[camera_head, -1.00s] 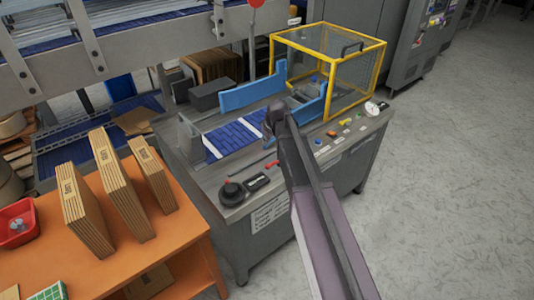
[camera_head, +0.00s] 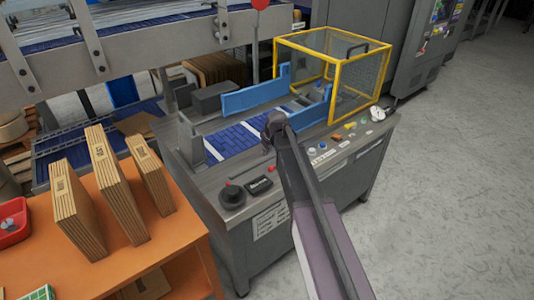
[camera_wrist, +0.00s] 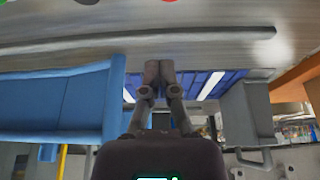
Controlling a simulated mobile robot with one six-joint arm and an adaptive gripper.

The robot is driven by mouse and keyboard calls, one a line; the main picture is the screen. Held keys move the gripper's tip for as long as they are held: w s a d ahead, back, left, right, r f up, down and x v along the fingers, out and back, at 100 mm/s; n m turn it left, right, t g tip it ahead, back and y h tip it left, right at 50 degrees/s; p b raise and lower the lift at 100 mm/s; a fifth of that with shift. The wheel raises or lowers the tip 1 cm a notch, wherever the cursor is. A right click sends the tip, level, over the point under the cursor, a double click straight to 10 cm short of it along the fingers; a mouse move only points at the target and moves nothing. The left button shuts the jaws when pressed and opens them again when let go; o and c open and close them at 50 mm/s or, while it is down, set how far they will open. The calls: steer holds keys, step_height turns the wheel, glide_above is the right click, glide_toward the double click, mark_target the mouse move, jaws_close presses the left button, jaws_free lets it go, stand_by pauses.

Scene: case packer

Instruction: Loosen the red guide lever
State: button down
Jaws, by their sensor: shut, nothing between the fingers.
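The case packer's deck (camera_head: 183,148) stands in the middle of the head view. A small red piece (camera_head: 271,169) shows on its front strip, left of my arm; it may be the red guide lever, but it is too small to tell. In the head view, my arm crosses the panel and hides part of the deck. In the wrist view, my gripper (camera_wrist: 160,68) is shut and empty, its fingers together over the blue conveyor belt (camera_wrist: 198,82). A blue guide rail (camera_wrist: 60,100) is at left, apart from the fingers. Only a red edge (camera_wrist: 168,1) shows at the top.
A yellow-framed guard (camera_head: 333,61) stands behind the panel's right part. A black knob (camera_head: 232,196) is at the front left corner. An orange table (camera_head: 165,240) with upright cardboard stacks is at left. The floor (camera_head: 450,190) at right is clear.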

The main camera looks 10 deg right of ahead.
steer(key=b+x, duration=0.2)
steer(key=x, duration=0.1)
steer(key=shift+f+b, duration=0.15)
steer(key=shift+b, duration=0.15)
steer(key=shift+s+d+f, duration=0.15)
steer(key=shift+s+d, duration=0.35)
steer(key=shift+s, duration=0.35)
steer(key=shift+s+d+f, duration=0.15)
steer(key=shift+s+d, duration=0.3)
steer(key=shift+s, duration=0.45)
steer(key=shift+a, duration=0.25)
steer(key=shift+s, duration=0.1)
